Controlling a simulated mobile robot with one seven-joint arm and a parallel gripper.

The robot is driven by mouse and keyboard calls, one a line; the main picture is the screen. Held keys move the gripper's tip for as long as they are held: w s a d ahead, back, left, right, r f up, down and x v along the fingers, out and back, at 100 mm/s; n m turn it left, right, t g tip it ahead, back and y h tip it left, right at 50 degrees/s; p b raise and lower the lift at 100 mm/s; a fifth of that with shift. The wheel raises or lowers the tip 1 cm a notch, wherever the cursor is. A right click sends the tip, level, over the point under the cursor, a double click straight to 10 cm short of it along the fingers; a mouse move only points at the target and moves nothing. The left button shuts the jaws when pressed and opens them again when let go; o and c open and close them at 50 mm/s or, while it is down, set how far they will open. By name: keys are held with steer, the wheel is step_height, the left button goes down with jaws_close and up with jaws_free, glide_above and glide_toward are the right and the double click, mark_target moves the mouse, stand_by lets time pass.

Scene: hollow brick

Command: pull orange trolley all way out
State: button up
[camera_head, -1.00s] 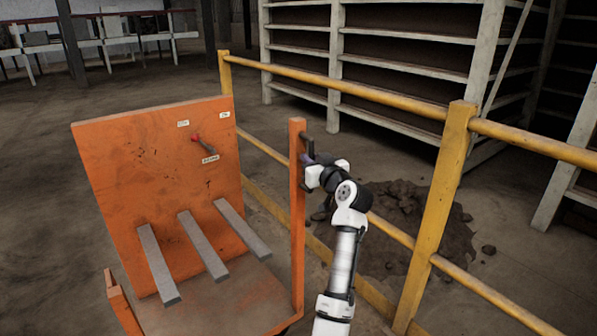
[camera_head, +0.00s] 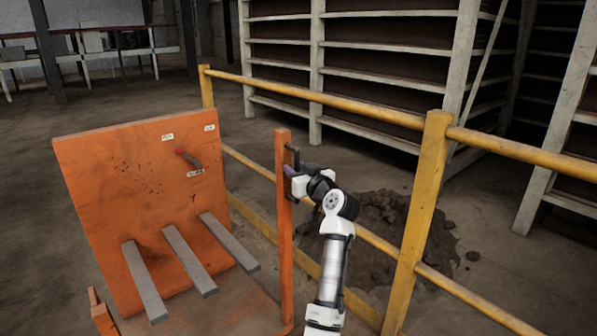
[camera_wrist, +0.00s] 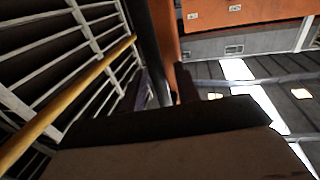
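The orange trolley (camera_head: 150,210) stands left of centre in the head view, with a tall back panel, a low deck and an upright orange post (camera_head: 283,220) at its right side. A dark handle (camera_head: 291,153) is fixed near the top of the post. My gripper (camera_head: 291,172) is at this handle, its fingertips close against the post. The fingers are small and partly hidden, so I cannot tell whether they close around the handle. In the wrist view, the orange post (camera_wrist: 166,30) rises just beyond a dark part of my gripper.
A yellow railing (camera_head: 418,220) runs along the trolley's right side, and my arm reaches near it. Behind it lie a heap of dark soil (camera_head: 385,235) and tall shelves (camera_head: 318,75). Three grey bars (camera_head: 190,260) stick out from the trolley panel. The floor to the left is open.

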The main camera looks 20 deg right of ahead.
steer(key=s+d+b, duration=0.1)
steer(key=s, duration=1.2)
steer(key=shift+s+d, duration=0.35)
steer(key=shift+s, duration=0.05)
